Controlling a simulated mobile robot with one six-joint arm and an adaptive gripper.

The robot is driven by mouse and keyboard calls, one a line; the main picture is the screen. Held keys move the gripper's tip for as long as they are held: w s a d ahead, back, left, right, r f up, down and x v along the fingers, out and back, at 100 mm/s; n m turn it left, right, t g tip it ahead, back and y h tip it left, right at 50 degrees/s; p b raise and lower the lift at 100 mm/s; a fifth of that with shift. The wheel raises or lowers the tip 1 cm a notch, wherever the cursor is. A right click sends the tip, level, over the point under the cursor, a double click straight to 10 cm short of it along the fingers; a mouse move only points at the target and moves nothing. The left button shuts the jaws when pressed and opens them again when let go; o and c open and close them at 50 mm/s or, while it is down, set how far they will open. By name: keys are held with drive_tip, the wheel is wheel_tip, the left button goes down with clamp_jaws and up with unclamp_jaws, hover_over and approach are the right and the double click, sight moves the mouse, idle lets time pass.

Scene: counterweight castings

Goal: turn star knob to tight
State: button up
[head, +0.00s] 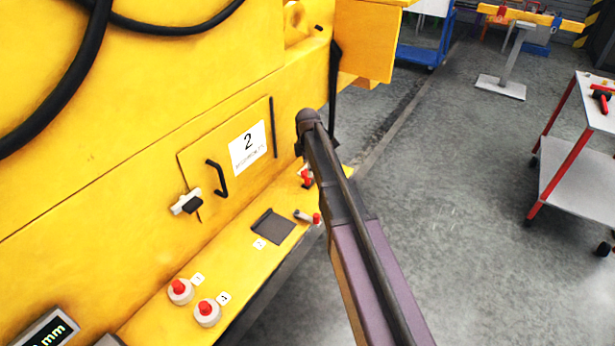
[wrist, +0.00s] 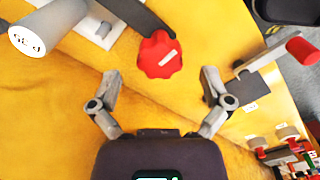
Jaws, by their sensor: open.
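The red star knob (wrist: 158,57) has rounded lobes and a white line on its face, slanting up to the right. It stands on the yellow surface in the wrist view. My gripper (wrist: 159,77) is open, its two grey fingers spread left and right just below the knob in the picture. I see no contact between fingers and knob. In the head view a small red part (head: 307,181) shows beside my arm at the far end of the yellow ledge; I cannot tell if it is the same knob. No tight mark is readable.
A crank with a red handle (wrist: 301,50) is to the knob's right. A grey cylinder (wrist: 47,27) stands at upper left. Two red buttons (head: 179,287) (head: 206,308) sit on the ledge. A door with a black handle (head: 218,178) is above. A cart (head: 580,165) stands right; the floor between is clear.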

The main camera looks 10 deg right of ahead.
drive_tip(key=shift+f+b, duration=0.7)
drive_tip(key=shift+f, duration=0.25)
drive_tip(key=c, duration=1.2)
